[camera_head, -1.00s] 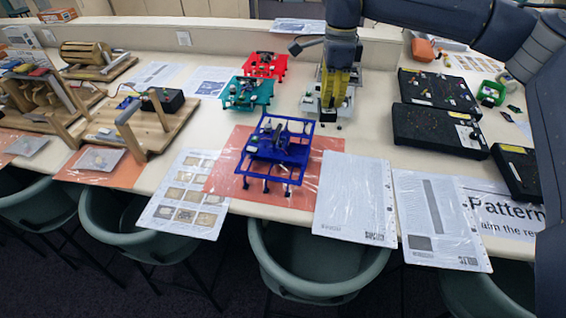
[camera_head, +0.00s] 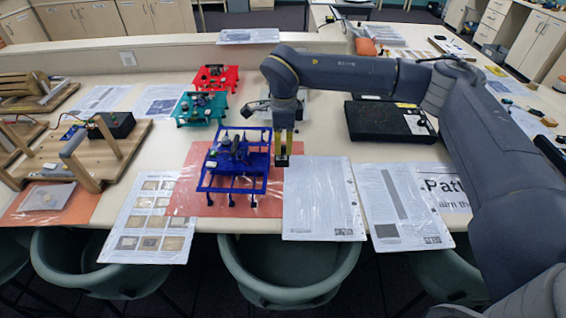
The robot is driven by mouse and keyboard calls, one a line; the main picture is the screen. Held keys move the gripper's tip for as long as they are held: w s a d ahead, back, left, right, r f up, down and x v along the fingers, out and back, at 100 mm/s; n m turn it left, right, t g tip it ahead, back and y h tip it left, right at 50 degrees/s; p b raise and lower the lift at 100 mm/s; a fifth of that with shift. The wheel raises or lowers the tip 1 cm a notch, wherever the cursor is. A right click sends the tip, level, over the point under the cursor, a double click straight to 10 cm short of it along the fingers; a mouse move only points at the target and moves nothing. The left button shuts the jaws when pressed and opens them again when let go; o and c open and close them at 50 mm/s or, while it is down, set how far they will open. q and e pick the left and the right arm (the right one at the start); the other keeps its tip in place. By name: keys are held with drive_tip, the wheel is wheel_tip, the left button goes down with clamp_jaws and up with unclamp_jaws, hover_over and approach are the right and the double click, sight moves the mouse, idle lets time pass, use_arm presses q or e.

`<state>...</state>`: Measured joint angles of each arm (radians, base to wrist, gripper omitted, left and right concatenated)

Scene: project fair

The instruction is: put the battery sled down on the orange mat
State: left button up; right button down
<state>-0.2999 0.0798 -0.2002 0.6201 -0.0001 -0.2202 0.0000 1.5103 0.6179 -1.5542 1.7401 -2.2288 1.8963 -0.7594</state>
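My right gripper (camera_head: 283,158) points down over the right edge of the orange mat (camera_head: 188,203), just right of the blue frame. A dark, narrow piece (camera_head: 268,148) shows at its fingertips; it may be the battery sled, but I cannot tell whether the fingers hold it or how high it is above the mat. The blue frame (camera_head: 213,188) stands on legs on the mat and carries small parts. My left gripper is not in view.
A teal frame (camera_head: 183,122) and a red frame (camera_head: 229,87) stand behind. A pale frame is partly hidden behind my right arm. Printed sheets (camera_head: 322,200) lie right of the mat, and a black case (camera_head: 390,123) lies beyond. Chairs line the front edge.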

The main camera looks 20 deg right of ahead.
sight(283, 146)
drive_tip(key=shift+f, duration=3.2)
drive_tip(key=c, duration=1.6)
unclamp_jaws()
drive_tip(key=shift+o, duration=0.2)
wheel_tip(283, 146, up, 12)
